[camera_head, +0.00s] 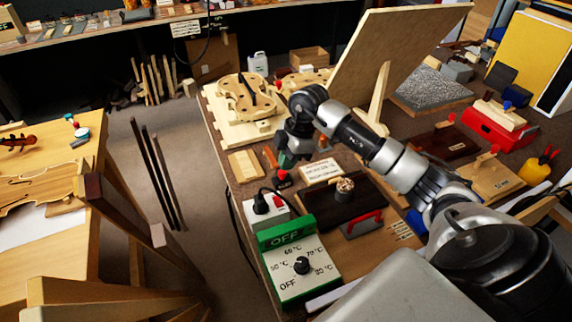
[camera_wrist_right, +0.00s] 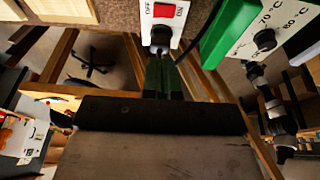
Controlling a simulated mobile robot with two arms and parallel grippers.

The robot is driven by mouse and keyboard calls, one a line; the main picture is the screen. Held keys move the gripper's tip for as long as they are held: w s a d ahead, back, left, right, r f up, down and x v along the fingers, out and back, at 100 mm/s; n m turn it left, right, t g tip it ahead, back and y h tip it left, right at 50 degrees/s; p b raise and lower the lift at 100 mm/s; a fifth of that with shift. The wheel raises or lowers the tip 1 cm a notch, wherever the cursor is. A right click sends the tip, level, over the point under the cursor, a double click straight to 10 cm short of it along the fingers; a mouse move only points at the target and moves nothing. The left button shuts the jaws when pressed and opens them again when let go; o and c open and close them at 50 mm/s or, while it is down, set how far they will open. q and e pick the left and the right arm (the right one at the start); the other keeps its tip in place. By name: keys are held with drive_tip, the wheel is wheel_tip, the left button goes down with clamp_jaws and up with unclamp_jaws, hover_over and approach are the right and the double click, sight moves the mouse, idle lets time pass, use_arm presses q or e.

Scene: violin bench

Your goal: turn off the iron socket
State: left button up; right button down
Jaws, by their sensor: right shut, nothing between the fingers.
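The iron socket (camera_head: 272,213) is a white box at the bench's left edge, with a black plug (camera_head: 261,204) in it and a red switch (camera_head: 279,201). In the right wrist view the socket (camera_wrist_right: 178,42) is at the top, its red rocker (camera_wrist_right: 164,11) between the printed words OFF and ON. The rocker's position is unclear. My right gripper (camera_head: 286,160) points down beyond the socket, apart from it. Its fingers (camera_wrist_right: 163,80) show shut and empty in the wrist view, below the plug (camera_wrist_right: 161,37). My left gripper is not in view.
A green and white temperature box (camera_head: 303,266) with a black knob and an OFF label stands in front of the socket. A dark board (camera_head: 335,207) and a red-handled tool (camera_head: 362,222) lie to the right. Violin plates (camera_head: 245,100) lie behind. Open floor is left of the bench.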

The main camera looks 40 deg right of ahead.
sight(277, 198)
drive_tip(key=x, duration=0.7)
drive_tip(key=d+p+x, duration=0.1)
drive_tip(key=x, duration=0.2)
drive_tip(key=shift+w+f, duration=0.15)
drive_tip(key=shift+f, duration=0.7)
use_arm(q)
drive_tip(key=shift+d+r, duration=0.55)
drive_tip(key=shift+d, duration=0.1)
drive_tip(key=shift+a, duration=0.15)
use_arm(e)
drive_tip(key=shift+f, duration=0.1)
drive_tip(key=shift+w+f, duration=0.15)
drive_tip(key=shift+f, duration=0.05)
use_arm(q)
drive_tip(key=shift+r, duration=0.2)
